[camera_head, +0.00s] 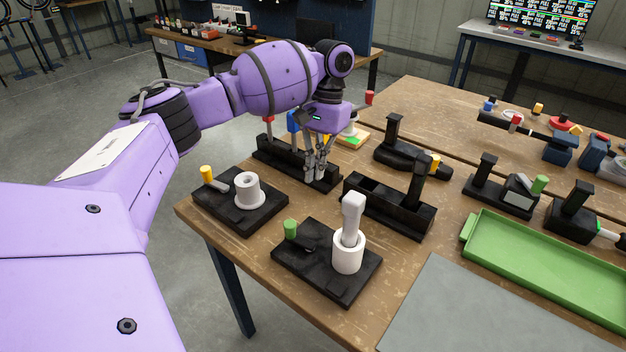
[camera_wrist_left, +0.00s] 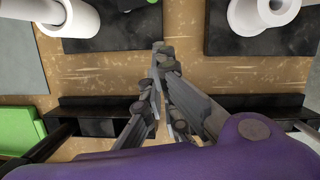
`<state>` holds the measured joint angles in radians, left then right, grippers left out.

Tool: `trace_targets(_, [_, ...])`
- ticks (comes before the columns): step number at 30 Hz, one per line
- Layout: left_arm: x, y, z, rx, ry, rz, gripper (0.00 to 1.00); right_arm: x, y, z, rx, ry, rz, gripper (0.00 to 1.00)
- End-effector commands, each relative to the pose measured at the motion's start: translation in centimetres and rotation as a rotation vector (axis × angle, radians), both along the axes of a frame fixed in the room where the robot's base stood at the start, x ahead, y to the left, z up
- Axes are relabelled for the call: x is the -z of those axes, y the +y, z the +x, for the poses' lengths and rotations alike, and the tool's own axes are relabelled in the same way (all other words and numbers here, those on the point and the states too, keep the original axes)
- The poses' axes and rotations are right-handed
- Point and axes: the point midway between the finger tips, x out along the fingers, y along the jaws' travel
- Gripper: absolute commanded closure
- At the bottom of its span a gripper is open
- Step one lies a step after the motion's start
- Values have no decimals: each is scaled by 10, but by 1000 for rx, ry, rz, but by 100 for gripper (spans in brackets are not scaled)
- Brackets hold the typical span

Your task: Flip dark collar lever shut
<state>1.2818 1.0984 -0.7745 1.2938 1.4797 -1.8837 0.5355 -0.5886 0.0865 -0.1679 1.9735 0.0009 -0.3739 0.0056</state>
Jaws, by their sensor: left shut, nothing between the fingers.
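My left gripper (camera_head: 316,178) is shut and empty, pointing down between the black rack on its left and the black open-topped box on its right. Its fingertips (camera_wrist_left: 163,52) are together over bare wood in the left wrist view. Two dark base plates stand at the near table corner. One (camera_head: 268,222) has a hollow white collar (camera_head: 249,190) and a yellow-tipped lever (camera_head: 208,175). The other (camera_head: 322,284) has a white cup (camera_head: 348,252) with a pale post in it and a green-tipped lever (camera_head: 291,230). I cannot tell which lever is the dark collar's.
The black box (camera_head: 405,216) with its upright post and the black rack (camera_head: 272,158) flank my gripper closely. Black post fixtures (camera_head: 484,180) and a green tray (camera_head: 470,228) lie right. A grey mat (camera_head: 470,310) lies bare at the front.

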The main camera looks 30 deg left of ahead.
Motion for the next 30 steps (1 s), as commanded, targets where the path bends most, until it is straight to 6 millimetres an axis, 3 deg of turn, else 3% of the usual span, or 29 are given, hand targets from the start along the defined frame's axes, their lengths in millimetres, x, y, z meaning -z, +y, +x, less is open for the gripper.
trace_targets(12, [84, -2, -22, 0, 2, 0, 100, -5, 0, 5, -2, -9, 0, 55])
trace_targets(15, [73, -3, -39, 3, -7, 0, 100, -17, 2, 14, -1, -27, 4, 55])
trace_targets(21, [74, -5, -57, 1, -5, 0, 100, -23, 10, 17, -7, -32, 19, 55])
trace_targets(30, [78, -6, -61, 0, 0, 0, 100, -15, 9, 4, -2, -4, 18, 55])
